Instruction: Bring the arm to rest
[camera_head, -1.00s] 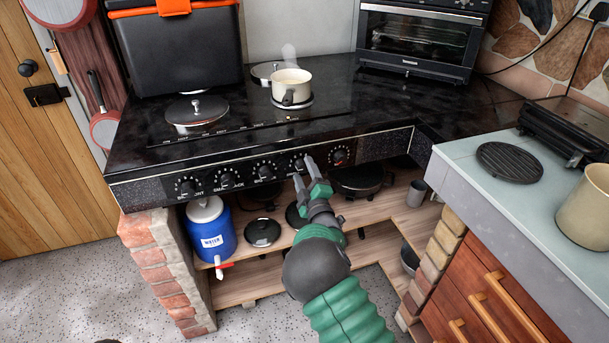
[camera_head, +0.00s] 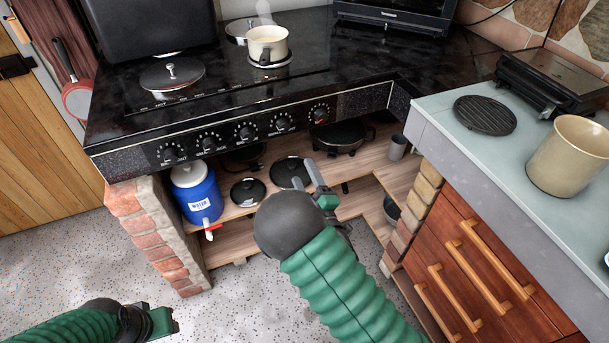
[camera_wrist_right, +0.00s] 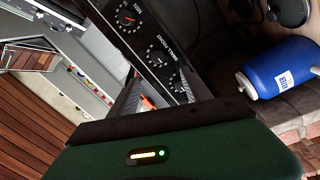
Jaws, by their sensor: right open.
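My right arm comes in from the bottom right in the head view. Its gripper (camera_head: 325,192) is open and empty, in front of the shelf under the cooktop and apart from the knobs. In the right wrist view its two fingers (camera_wrist_right: 162,92) stand apart, with the knob panel (camera_wrist_right: 150,42) beyond them. My left gripper (camera_head: 160,321) shows at the bottom left over the floor. Its fingers are too unclear to tell open from shut.
A steaming cream pot (camera_head: 268,43) stands on the black cooktop (camera_head: 215,85). A blue water jug (camera_head: 197,195) and lidded pans sit on the shelf below. At right, a counter (camera_head: 440,112) with a beige pot (camera_head: 567,155) stands above drawers (camera_head: 470,265). The floor (camera_head: 90,255) at left is clear.

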